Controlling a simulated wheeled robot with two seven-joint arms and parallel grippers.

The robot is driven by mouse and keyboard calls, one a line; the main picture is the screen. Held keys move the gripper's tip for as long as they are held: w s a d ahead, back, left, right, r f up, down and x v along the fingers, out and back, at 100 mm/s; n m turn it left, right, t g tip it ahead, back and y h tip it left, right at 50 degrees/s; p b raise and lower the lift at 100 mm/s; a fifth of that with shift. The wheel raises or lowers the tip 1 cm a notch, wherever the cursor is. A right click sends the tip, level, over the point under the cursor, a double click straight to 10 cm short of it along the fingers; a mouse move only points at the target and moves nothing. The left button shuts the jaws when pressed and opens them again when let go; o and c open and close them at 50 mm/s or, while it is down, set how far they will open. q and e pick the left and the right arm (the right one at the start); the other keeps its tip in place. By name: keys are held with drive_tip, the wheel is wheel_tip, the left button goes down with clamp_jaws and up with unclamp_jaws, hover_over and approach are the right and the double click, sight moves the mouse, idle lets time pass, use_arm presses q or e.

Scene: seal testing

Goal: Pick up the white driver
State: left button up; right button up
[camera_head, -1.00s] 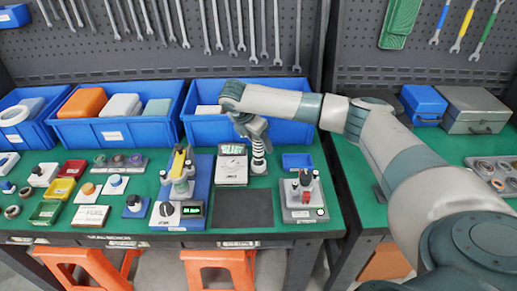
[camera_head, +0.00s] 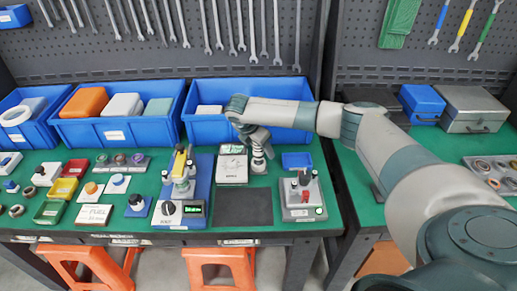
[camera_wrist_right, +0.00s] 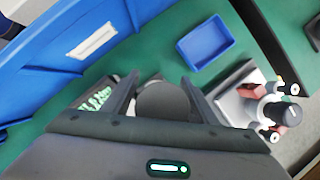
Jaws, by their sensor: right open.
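The white driver (camera_head: 258,164) stands upright on the green bench, just right of a white scale-like device (camera_head: 232,167). My right gripper (camera_head: 260,145) is right over it, and the hand hides its upper part. My left gripper is not in view.
A blue bin (camera_head: 207,131) stands close behind the hand. A small blue tray (camera_head: 297,161) and a grey press-like device (camera_head: 303,203) are to the right. A yellow-topped tester (camera_head: 182,195) stands left; a dark mat (camera_head: 244,207) lies in front.

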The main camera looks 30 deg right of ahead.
drive_tip(key=c, duration=1.2)
drive_tip(key=shift+c, duration=0.3)
drive_tip(key=shift+w+r, duration=0.1)
drive_tip(key=shift+r, duration=0.1)
drive_tip(key=shift+r+b, duration=0.4)
drive_tip(key=shift+r, duration=0.2)
wheel_tip(320, 180, up, 2)
drive_tip(key=shift+r+b, duration=0.25)
drive_tip(key=shift+b, duration=0.3)
drive_tip(key=s+a+r+b, duration=0.2)
drive_tip(key=s+r, duration=0.5)
drive_tip(key=s, duration=0.4)
drive_tip(key=shift+s+a, duration=0.25)
